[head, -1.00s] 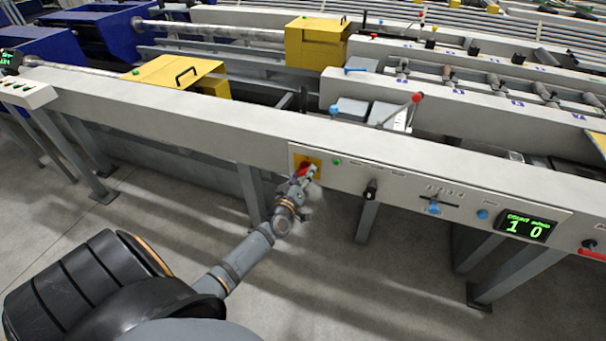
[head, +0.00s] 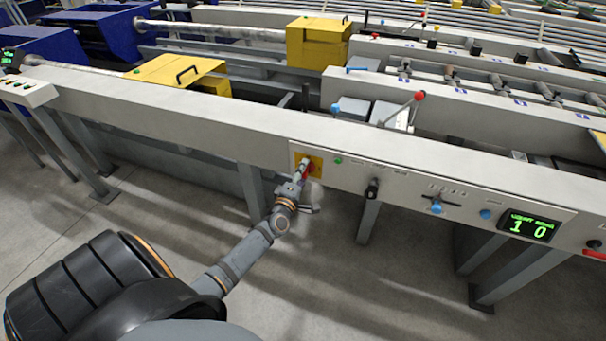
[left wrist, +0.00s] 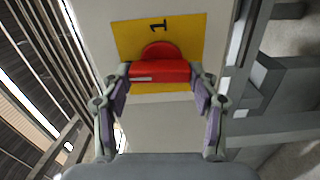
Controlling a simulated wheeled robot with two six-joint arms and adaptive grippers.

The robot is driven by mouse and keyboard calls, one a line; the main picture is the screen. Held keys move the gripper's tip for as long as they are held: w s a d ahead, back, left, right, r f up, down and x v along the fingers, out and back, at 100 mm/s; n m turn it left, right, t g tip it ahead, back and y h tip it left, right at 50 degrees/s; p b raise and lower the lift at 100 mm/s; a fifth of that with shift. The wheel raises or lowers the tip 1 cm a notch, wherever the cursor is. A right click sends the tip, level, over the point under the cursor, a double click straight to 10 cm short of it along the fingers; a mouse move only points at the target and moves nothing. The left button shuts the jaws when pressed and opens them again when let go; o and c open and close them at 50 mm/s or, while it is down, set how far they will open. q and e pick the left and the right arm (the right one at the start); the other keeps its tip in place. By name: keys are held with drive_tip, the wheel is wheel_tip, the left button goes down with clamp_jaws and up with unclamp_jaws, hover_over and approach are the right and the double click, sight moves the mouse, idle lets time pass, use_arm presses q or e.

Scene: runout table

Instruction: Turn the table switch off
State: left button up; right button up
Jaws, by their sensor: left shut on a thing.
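The table switch is a red rotary knob (left wrist: 160,71) on a yellow plate (left wrist: 192,38), on the table's front panel. In the left wrist view the knob's bar lies crosswise between the fingers, with a pale mark toward its left end. A "1" is printed on the plate above the knob. In the head view the yellow plate (head: 317,160) shows partly behind my gripper. My left gripper (head: 305,172) is at the plate, shut on the red knob; its fingers (left wrist: 160,78) touch the bar's two ends. My right gripper is not in view.
Right of the switch, the panel holds a green light (head: 338,160), a black knob (head: 373,189), a blue slider (head: 437,208), a blue button (head: 485,214) and a green-lit display (head: 529,227). A red-tipped lever (head: 420,97) stands above. The floor in front is open.

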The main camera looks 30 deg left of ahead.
use_arm(q)
drive_tip(key=shift+f+n, duration=0.1)
drive_tip(key=shift+n, duration=0.3)
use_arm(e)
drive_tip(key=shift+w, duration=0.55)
use_arm(q)
drive_tip(key=o, duration=1.1)
drive_tip(key=shift+o, duration=0.2)
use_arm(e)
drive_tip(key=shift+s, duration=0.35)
use_arm(q)
drive_tip(key=v, duration=1.2)
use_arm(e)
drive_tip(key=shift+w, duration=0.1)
use_arm(q)
drive_tip(key=shift+s+f, duration=0.1)
